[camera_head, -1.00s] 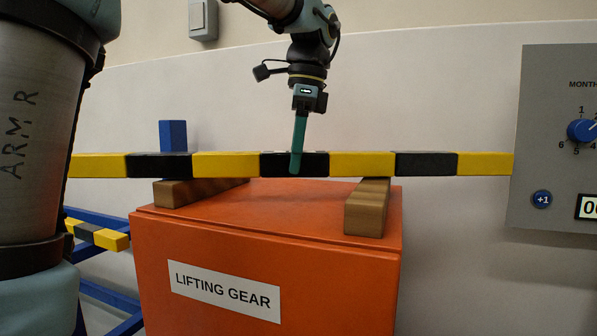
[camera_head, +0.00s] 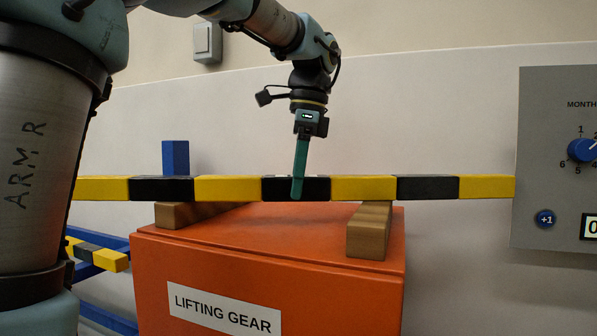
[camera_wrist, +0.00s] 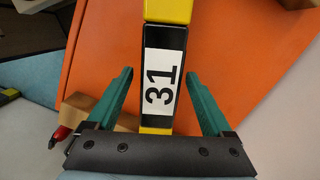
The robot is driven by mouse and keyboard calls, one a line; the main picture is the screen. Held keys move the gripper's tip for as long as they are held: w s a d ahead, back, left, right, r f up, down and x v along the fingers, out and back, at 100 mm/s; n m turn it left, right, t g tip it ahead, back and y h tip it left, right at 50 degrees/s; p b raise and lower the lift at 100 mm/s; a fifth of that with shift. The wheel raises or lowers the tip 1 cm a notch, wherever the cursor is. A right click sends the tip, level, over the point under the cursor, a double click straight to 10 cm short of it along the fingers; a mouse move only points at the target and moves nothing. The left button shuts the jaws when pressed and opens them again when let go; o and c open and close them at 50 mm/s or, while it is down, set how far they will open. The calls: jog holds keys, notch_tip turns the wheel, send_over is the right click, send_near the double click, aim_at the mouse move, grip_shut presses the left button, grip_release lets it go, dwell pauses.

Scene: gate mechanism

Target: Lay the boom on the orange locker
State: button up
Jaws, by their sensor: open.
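The boom (camera_head: 240,188) is a long bar in yellow and black segments. It lies level over two wooden blocks, left (camera_head: 182,215) and right (camera_head: 368,235), on top of the orange locker (camera_head: 270,260). It appears to rest on the blocks, though the contact is hard to see. My gripper (camera_head: 297,192) points down at a black segment near the middle. In the wrist view my gripper (camera_wrist: 158,74) is open, with one green finger on each side of the boom (camera_wrist: 164,40) and gaps between. A white label reading 31 (camera_wrist: 163,83) shows between the fingers.
A grey panel (camera_head: 545,150) with a blue knob stands at the right, by the boom's end. A blue post (camera_head: 175,157) rises behind the boom at the left. A blue frame with a second striped bar (camera_head: 97,254) is at lower left. The wall is behind.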

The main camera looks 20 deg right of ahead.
aim_at(307, 176)
notch_tip(307, 176, up, 12)
jog(key=d, duration=0.1)
jog(key=shift+s+d, duration=0.3)
jog(key=shift+r, duration=0.1)
dwell(0.3)
